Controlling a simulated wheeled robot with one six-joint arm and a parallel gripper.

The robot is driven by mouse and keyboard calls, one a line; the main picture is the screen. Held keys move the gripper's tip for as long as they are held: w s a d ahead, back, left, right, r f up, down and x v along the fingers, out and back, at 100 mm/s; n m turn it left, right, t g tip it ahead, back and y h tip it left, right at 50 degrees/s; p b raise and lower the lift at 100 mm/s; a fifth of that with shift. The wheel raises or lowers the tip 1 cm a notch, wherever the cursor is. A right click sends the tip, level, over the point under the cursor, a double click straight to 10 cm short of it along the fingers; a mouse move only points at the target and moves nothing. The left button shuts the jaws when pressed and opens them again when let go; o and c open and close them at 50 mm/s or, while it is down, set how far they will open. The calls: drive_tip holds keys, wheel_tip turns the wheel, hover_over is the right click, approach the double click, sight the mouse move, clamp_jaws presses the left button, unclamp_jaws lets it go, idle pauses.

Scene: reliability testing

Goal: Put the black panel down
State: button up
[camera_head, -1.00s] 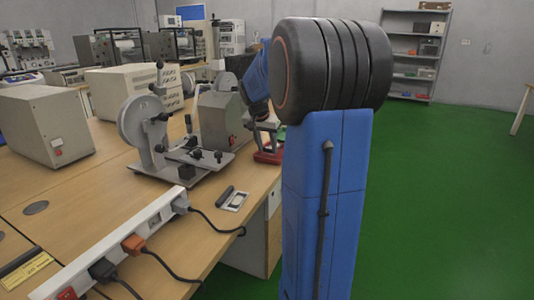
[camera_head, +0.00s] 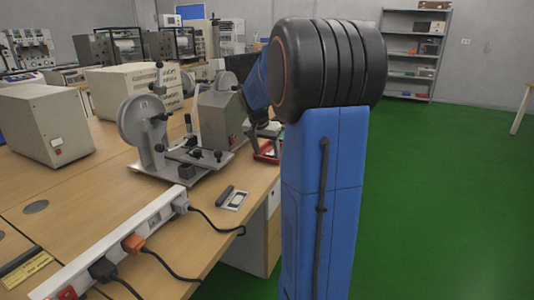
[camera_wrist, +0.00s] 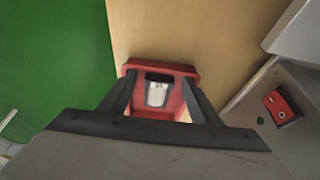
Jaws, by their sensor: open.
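My gripper (camera_wrist: 160,84) is open in the wrist view, its two dark fingers spread and pointing down at the bench. No black panel is clearly visible between the fingers. In the head view the red holder (camera_head: 267,151) shows partly at the bench's right edge, beside my blue arm. A dark flat shape (camera_head: 238,65) shows behind my arm; I cannot tell whether it is the black panel.
The wooden bench (camera_head: 75,190) holds a grey wheel device (camera_head: 145,122), a grey metal housing (camera_head: 222,118), a beige box (camera_head: 45,125) and a white power strip (camera_head: 120,245) with cables. Green floor (camera_head: 440,200) is open at right.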

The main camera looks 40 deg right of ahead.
drive_tip(key=v, duration=1.2)
drive_tip(key=shift+r, duration=0.1)
